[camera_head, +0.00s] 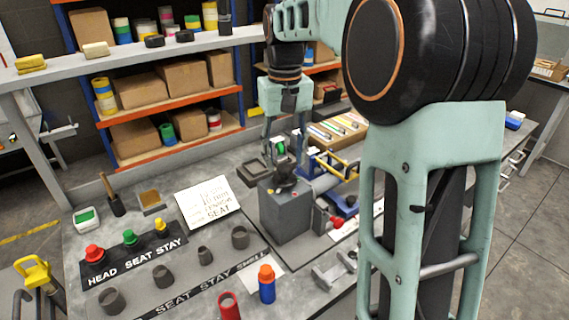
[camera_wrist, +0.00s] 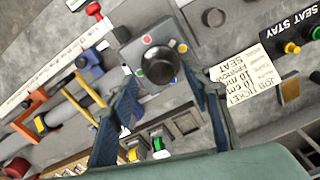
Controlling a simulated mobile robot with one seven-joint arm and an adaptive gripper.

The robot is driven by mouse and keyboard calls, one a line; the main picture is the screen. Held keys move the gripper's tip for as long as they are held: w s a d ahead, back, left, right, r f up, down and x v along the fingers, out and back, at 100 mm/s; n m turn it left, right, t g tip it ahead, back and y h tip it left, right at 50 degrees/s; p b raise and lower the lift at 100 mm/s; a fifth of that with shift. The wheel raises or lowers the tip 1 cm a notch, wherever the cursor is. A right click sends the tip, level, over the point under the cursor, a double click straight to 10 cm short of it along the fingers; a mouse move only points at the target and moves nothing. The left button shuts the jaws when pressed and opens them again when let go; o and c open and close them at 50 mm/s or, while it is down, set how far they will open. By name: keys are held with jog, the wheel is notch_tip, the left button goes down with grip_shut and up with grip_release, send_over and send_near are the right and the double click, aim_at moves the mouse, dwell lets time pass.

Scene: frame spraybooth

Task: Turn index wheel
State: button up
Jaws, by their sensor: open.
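The index wheel looks to be the black round knob (camera_head: 284,172) on top of a grey box (camera_head: 285,215) on the bench. In the wrist view the knob (camera_wrist: 161,66) has coloured dots around it on the box top. My gripper (camera_head: 285,153) points down over the box with its fingers apart and empty. In the wrist view the fingertips of my gripper (camera_wrist: 163,78) lie on either side of the knob with gaps. They look to be above it; the exact height is hard to tell.
A white job card (camera_head: 207,203) lies left of the box. A blue-and-yellow fixture (camera_head: 340,175) and a red-handled part (camera_head: 335,222) stand close on the right. Coloured seat stays (camera_head: 129,238) and several grey cups fill the front left. A shelf (camera_head: 170,45) crosses behind.

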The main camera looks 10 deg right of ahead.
jog(key=shift+f, duration=1)
jog(key=shift+c, duration=0.3)
jog(key=c, duration=1.1)
jog(key=n+p, duration=0.3)
jog(key=n, duration=0.2)
jog(key=shift+r+n, duration=0.15)
jog(key=shift+n, duration=0.15)
jog(key=n+p, duration=0.2)
jog(key=n, duration=0.4)
jog(key=shift+n, duration=0.4)
